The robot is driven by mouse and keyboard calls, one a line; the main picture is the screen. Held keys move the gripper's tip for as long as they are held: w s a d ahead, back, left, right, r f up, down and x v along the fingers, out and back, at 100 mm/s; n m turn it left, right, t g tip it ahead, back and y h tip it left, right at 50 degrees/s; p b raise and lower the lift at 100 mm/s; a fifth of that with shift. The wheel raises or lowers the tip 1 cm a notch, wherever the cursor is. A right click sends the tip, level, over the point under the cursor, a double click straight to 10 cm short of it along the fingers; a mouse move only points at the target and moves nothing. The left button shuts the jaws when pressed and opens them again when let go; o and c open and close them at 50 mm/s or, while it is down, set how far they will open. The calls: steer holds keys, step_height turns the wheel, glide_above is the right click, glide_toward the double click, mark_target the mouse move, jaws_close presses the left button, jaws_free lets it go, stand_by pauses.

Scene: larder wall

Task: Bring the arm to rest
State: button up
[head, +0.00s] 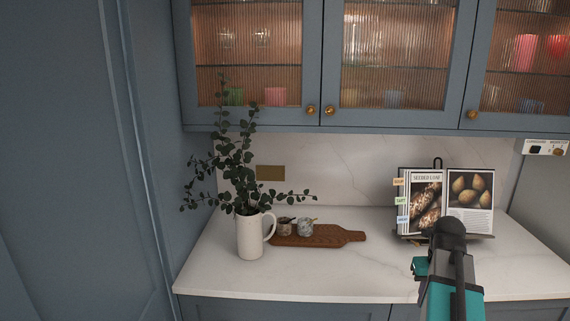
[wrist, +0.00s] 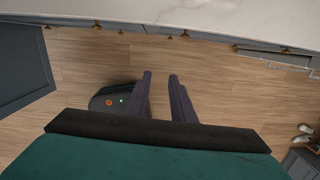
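My arm (head: 452,285) shows in the head view at the lower right, a teal and black link rising in front of the counter. My gripper is not clearly visible there. In the wrist view my gripper (wrist: 161,75) is open, its two dark fingers apart with bare wooden floor showing between them. It holds nothing. The fingers point toward the counter front and touch nothing that I can see.
The white counter (head: 330,275) holds a white jug (head: 251,238) with leafy branches, a wooden board (head: 318,236) with small jars, and an open cookbook (head: 470,200) on a stand. Glass-fronted cupboards (head: 395,118) hang above. The wooden floor (wrist: 235,80) is mostly clear; shoes (wrist: 304,134) lie at right.

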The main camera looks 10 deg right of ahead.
steer(key=s+a+f+n+g+y+b, duration=0.15)
steer(key=a+f+n, duration=0.35)
steer(key=a+f, duration=0.75)
steer(key=s+a+f+n+g, duration=0.35)
steer(key=a+f, duration=0.65)
steer(key=f, duration=0.6)
steer(key=s+a+f+n+g, duration=0.1)
steer(key=s+a+f+n, duration=0.5)
steer(key=n, duration=0.9)
steer(key=s+a+f+n, duration=0.6)
steer(key=s+f+n, duration=0.7)
steer(key=n, duration=0.3)
steer(key=shift+a+f+g, duration=0.15)
steer(key=shift+f+g, duration=0.25)
steer(key=shift+f, duration=0.05)
steer(key=shift+h, duration=0.25)
steer(key=shift+c, duration=0.4)
